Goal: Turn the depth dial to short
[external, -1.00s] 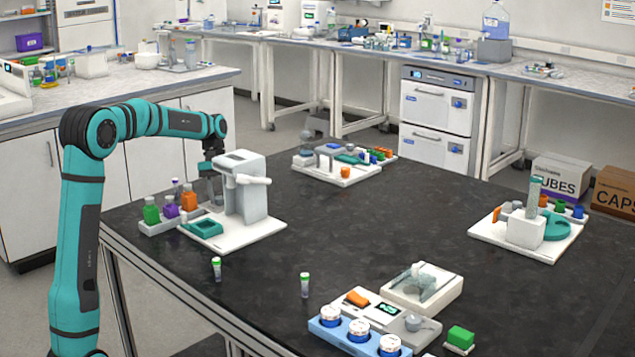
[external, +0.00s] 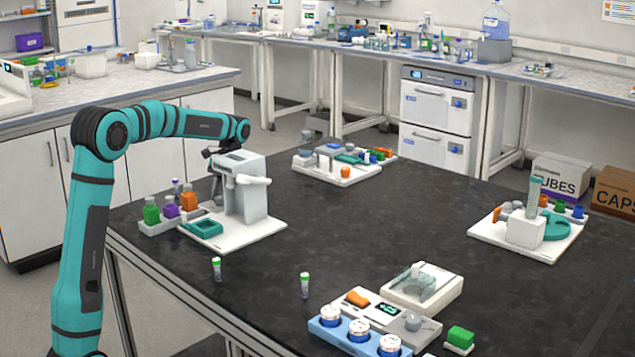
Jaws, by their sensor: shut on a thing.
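A white upright station (external: 246,205) with a white lever (external: 253,180) on its front stands on a white base plate at the left end of the dark table. My gripper (external: 214,172) is at the station's left side, close against its upper part, largely in shadow and overlapped by the station. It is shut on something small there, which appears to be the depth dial. The dial itself, its marks and its setting cannot be made out from this view.
A grey rack with green (external: 151,211), purple (external: 171,206) and orange (external: 189,201) bottles stands just left of the station. A teal tray (external: 204,228) lies on the base plate. The table's middle is clear.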

